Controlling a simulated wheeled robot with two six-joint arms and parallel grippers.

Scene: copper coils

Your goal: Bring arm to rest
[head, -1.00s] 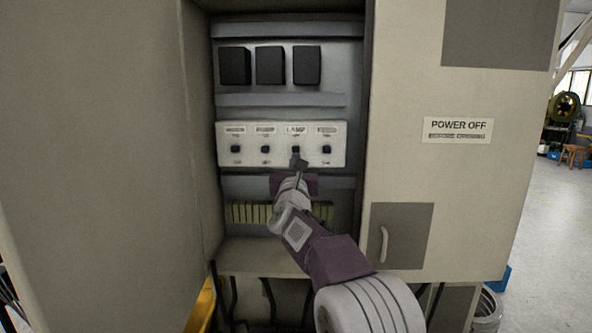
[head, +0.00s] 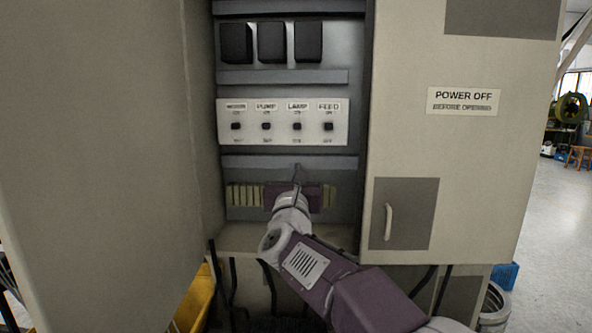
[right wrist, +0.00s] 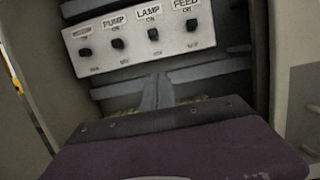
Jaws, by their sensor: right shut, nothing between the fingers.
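My right arm reaches from the bottom right of the head view into the open cabinet. Its gripper (head: 297,174) is shut and empty, in front of the yellow-green terminal row and below the switch panel (head: 282,141). In the right wrist view the shut fingers (right wrist: 158,92) point up toward the panel and are apart from the switches. The panel carries switches labelled PUMP, LAMP and FEED and one with a blurred label. The LAMP switch (head: 297,126) shows clear of the gripper. My left gripper is not in view.
The cabinet's left door (head: 100,130) and right door (head: 470,180) frame the opening closely. The right door bears a POWER OFF sign (head: 463,101) and a handle (head: 388,222). Dark cables hang below. Open floor (head: 552,220) lies at the far right.

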